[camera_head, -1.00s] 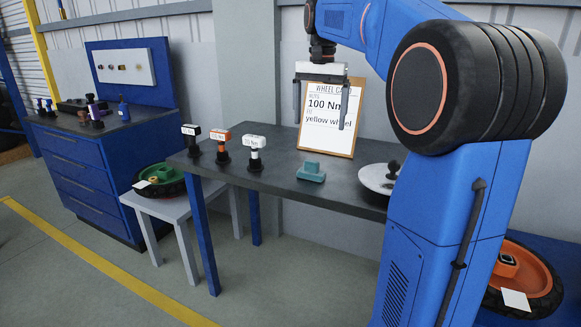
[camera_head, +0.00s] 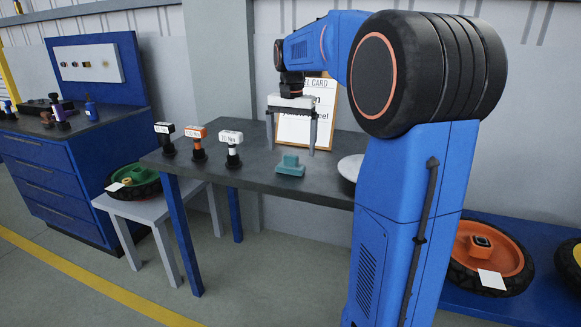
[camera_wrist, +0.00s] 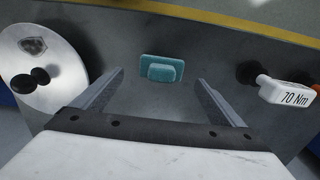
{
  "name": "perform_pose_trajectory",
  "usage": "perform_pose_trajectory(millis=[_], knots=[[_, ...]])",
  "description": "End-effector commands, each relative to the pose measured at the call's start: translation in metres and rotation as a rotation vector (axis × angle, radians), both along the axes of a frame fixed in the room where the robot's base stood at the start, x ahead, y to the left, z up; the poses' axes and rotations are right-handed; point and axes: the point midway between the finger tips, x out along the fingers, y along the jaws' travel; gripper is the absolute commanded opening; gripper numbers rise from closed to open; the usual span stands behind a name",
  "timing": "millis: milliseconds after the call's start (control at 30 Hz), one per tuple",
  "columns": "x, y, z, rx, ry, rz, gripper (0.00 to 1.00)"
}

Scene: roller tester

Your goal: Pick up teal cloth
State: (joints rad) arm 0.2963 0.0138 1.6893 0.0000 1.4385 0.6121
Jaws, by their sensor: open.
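The teal cloth (camera_head: 290,166) is a small folded block with a raised upper part. It lies on the dark table (camera_head: 255,180), right of the white torque tool. In the wrist view the cloth (camera_wrist: 161,69) sits ahead of and roughly midway between my fingers, with nothing covering it. My gripper (camera_head: 291,148) points down above the table, behind or above the cloth in the head view. Its two fingers are wide apart and empty, and they also show in the wrist view (camera_wrist: 160,78).
A white tool marked 70 Nm (camera_head: 231,144), an orange one (camera_head: 198,139) and a black one (camera_head: 165,134) stand left of the cloth. A white round plate (camera_head: 350,167) is to its right. A wheel card (camera_head: 309,108) stands behind my gripper.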

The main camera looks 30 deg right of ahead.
Motion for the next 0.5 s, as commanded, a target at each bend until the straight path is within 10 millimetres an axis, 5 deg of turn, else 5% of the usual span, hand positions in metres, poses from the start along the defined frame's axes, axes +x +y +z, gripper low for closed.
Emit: perform_pose_trajectory(millis=[500], knots=[[0.003, 0.002, -0.051, 0.0, 0.001, 0.0, 0.92]])
